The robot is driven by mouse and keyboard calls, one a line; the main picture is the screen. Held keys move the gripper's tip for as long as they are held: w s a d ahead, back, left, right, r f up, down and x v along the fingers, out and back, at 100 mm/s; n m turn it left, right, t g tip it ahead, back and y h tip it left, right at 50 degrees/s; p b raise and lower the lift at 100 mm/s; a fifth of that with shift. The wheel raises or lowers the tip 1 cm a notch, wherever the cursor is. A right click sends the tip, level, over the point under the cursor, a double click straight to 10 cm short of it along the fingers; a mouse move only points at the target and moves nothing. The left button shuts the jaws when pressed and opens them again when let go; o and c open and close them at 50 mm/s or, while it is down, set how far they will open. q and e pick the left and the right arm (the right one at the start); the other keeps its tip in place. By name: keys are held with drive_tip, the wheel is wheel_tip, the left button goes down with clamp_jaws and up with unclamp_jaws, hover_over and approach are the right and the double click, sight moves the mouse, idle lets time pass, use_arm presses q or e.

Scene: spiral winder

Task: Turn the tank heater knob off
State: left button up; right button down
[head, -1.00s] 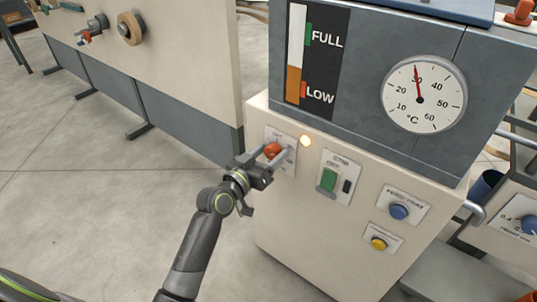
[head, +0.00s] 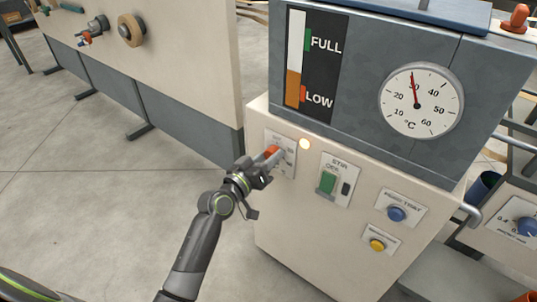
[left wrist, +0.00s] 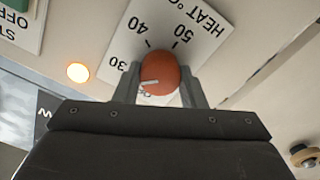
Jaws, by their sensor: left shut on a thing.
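The heater knob (head: 272,151) is orange-red and sits on a white plate on the cream front panel. My left gripper (head: 275,157) is on it in the head view and hides part of it. In the left wrist view the knob (left wrist: 160,70) is between the two fingers of my left gripper (left wrist: 160,88), which is shut on it. The knob's white pointer mark faces left in that view, a little below the printed 30. My right gripper is not in view.
A lit orange lamp (head: 305,144) is beside the plate. A green stir switch (head: 327,183), a blue button (head: 397,213) and a yellow button (head: 377,244) are to the right. A thermometer dial (head: 421,101) and level gauge (head: 307,65) are above.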

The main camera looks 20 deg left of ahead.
use_arm(q)
drive_tip(key=n+p, duration=0.2)
drive_tip(key=n, duration=0.3)
drive_tip(key=shift+n, duration=0.3)
drive_tip(key=shift+n+p, duration=0.85)
drive_tip(key=shift+n, duration=1.15)
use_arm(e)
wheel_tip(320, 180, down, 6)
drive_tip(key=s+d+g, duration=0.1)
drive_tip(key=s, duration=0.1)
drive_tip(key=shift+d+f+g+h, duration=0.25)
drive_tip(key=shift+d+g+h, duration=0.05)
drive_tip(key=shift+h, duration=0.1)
use_arm(q)
drive_tip(key=shift+f, duration=0.1)
drive_tip(key=o, duration=1)
